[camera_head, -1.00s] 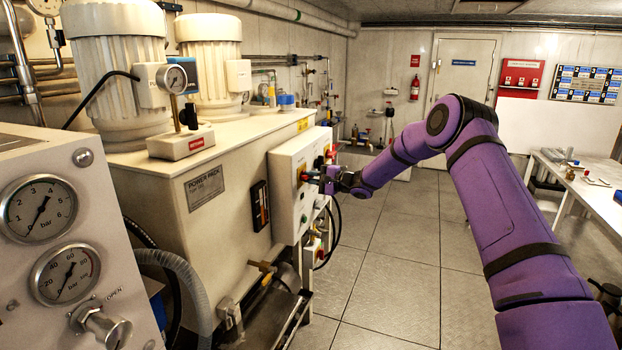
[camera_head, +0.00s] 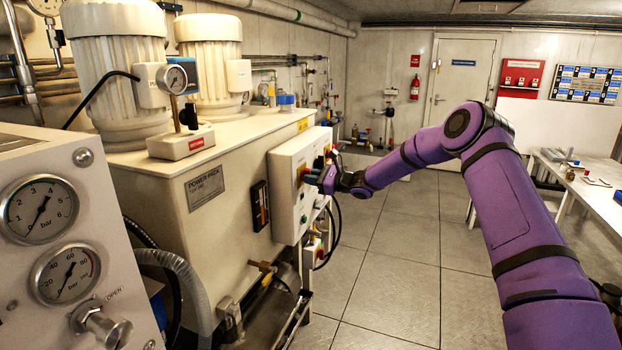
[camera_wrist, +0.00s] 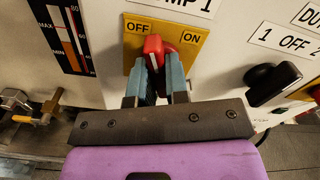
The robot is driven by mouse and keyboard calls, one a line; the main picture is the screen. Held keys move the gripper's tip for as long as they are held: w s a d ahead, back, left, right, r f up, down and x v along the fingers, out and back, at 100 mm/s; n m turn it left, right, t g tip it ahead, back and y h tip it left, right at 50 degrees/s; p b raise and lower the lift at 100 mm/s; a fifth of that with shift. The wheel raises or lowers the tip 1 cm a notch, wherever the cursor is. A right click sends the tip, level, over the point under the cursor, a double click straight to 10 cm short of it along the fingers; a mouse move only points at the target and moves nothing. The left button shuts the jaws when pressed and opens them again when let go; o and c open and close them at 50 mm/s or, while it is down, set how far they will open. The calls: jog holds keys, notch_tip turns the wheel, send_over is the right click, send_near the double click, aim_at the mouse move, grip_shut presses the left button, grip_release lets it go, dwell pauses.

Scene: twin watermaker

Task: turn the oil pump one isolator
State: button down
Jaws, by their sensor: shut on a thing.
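The oil pump one isolator is a red rotary handle (camera_wrist: 153,46) on a yellow plate (camera_wrist: 188,62) marked OFF and ON, below a label ending in "MP 1" in the wrist view. The handle's visible top points up, between the two words, leaning slightly toward OFF. My gripper (camera_wrist: 160,72) has its two blue-grey fingers closed on either side of the handle. The lower part of the handle is hidden between the fingers. In the head view my gripper (camera_head: 325,178) is at the front of the white control box (camera_head: 288,205), and the handle is mostly hidden.
A black selector knob (camera_wrist: 272,82) marked 1 OFF 2 is right of my gripper in the wrist view. A level gauge (camera_wrist: 62,38) is on the left. A white bench (camera_head: 590,185) stands at the right. The floor (camera_head: 390,250) between is clear.

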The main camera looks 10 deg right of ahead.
jog(key=shift+f+m, duration=0.1)
jog(key=shift+m, duration=2.1)
jog(key=c, duration=1.1)
grip_release()
jog(key=v, duration=1.1)
